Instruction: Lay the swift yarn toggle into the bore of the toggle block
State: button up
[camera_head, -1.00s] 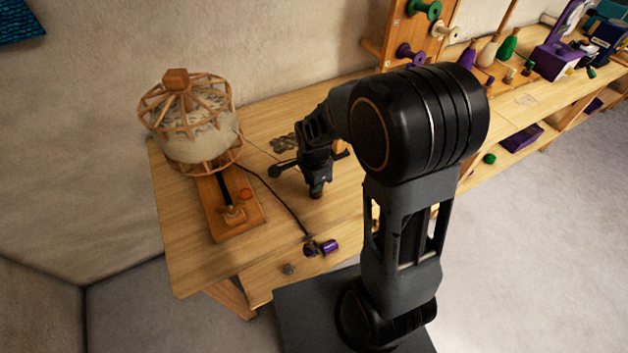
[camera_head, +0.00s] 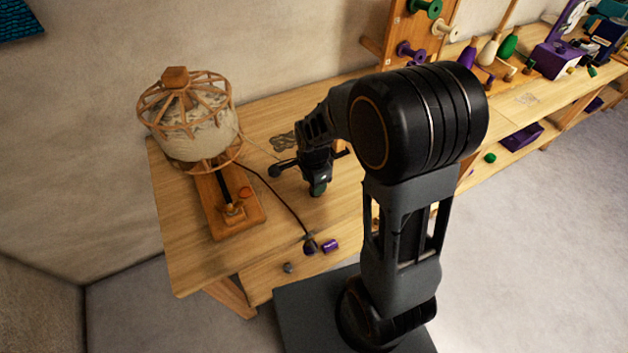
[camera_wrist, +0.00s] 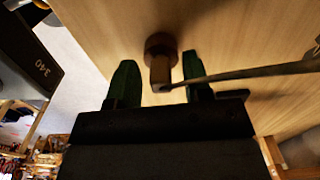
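My gripper (camera_head: 318,190) points down over the bench's front part. In the wrist view its two green fingers (camera_wrist: 160,82) are apart. A brown peg with a round flange (camera_wrist: 160,68), perhaps the toggle, is between them, with gaps on both sides. A dark strand (camera_wrist: 255,73) runs from near the peg's end past the right finger. In the head view a dark cord runs from the wooden yarn swift (camera_head: 190,125) to a small dark round piece (camera_head: 310,246) near the front edge. I cannot tell for certain which piece is the toggle block; no bore shows clearly.
The swift's wooden base (camera_head: 250,216) stands left of my gripper. A purple cylinder (camera_head: 331,246) lies beside the dark piece, and a small grey piece (camera_head: 288,268) is lower left. A spool rack (camera_head: 400,30) stands behind. Bare bench (camera_head: 190,265) shows at front left.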

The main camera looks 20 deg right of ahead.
jog(key=shift+o, duration=0.2)
notch_tip(320, 180, up, 14)
jog(key=p, duration=0.1)
dwell(0.5)
jog(key=shift+f, duration=0.1)
jog(key=s+d+r+n+t+p, duration=0.1)
jog(key=s+d+r+n+t, duration=0.1)
jog(key=s+n, duration=0.8)
jog(key=shift+r+n+t, duration=0.4)
jog(key=shift+n+t, duration=0.4)
jog(key=shift+n, duration=2.2)
jog(key=shift+d, duration=0.1)
